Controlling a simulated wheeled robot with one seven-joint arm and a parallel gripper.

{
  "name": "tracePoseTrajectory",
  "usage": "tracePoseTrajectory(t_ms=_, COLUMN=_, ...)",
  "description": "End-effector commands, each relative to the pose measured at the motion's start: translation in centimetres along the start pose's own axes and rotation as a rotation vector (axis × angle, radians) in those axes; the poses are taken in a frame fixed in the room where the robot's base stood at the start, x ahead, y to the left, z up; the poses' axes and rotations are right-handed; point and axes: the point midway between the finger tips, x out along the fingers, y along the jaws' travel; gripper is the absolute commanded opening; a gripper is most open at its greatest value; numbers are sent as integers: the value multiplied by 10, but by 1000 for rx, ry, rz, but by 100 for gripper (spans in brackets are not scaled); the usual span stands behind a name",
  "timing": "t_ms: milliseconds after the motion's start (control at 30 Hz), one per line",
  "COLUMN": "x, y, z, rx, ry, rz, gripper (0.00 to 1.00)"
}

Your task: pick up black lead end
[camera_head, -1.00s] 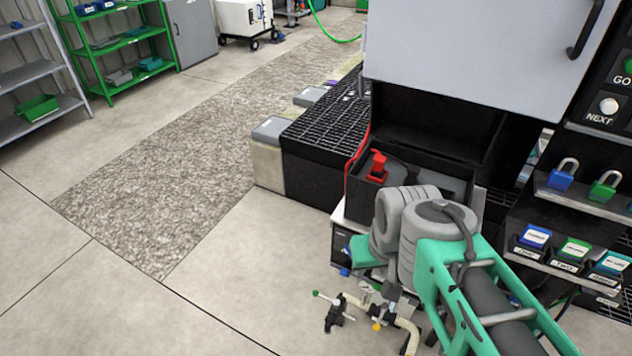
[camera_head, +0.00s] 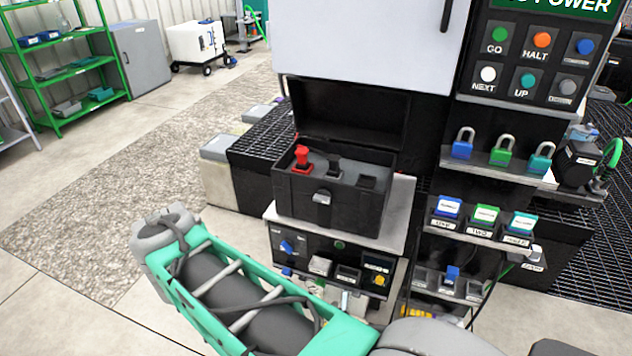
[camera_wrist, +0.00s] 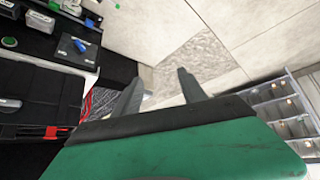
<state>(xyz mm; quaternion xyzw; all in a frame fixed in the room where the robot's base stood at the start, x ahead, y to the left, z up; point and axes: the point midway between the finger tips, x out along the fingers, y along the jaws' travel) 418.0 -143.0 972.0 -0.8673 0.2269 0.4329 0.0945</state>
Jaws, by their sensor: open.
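The open black case (camera_head: 330,200) sits on a small grey-topped stand in the head view, its lid raised at the back. Inside it, a red lead end (camera_head: 302,158) stands upright at the left. A black lead end (camera_head: 335,164) stands to its right, dark and hard to make out against the case. In the wrist view my gripper (camera_wrist: 160,82) is open and empty, its two grey fingers apart over the floor. The case (camera_wrist: 35,100) is left of the fingers there, with a red part (camera_wrist: 50,132) showing. My gripper is not visible in the head view.
A control stand with buttons, padlocks (camera_head: 503,152) and labelled blocks (camera_head: 484,216) rises right of the case. A panel with knobs (camera_head: 335,262) is below the case. A large grey cabinet (camera_head: 370,40) stands behind. Floor on the left is clear.

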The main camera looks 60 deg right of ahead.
Motion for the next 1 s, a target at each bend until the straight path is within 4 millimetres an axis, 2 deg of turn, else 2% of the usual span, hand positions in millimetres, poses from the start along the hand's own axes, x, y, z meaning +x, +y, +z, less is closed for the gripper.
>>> tracePoseTrajectory(t_ms=33, x=48, y=57, z=-6, rx=137, ry=121, rz=123, gripper=49)
tracePoseTrajectory(t_ms=67, x=58, y=93, z=-17, rx=211, ry=205, rz=200, gripper=49)
tracePoseTrajectory(t_ms=100, x=65, y=143, z=-29, rx=293, ry=316, rz=305, gripper=49)
tracePoseTrajectory(t_ms=167, x=63, y=214, z=-38, rx=382, ry=475, rz=461, gripper=49)
tracePoseTrajectory(t_ms=200, x=55, y=255, z=-40, rx=419, ry=570, rz=557, gripper=49)
tracePoseTrajectory(t_ms=300, x=27, y=325, z=-35, rx=455, ry=742, rz=741, gripper=49)
tracePoseTrajectory(t_ms=400, x=6, y=355, z=-35, rx=453, ry=825, rz=828, gripper=49)
tracePoseTrajectory(t_ms=467, x=3, y=364, z=-39, rx=451, ry=838, rz=844, gripper=49)
tracePoseTrajectory(t_ms=833, x=28, y=412, z=-63, rx=449, ry=836, rz=841, gripper=49)
tracePoseTrajectory(t_ms=1000, x=32, y=420, z=-68, rx=448, ry=838, rz=837, gripper=49)
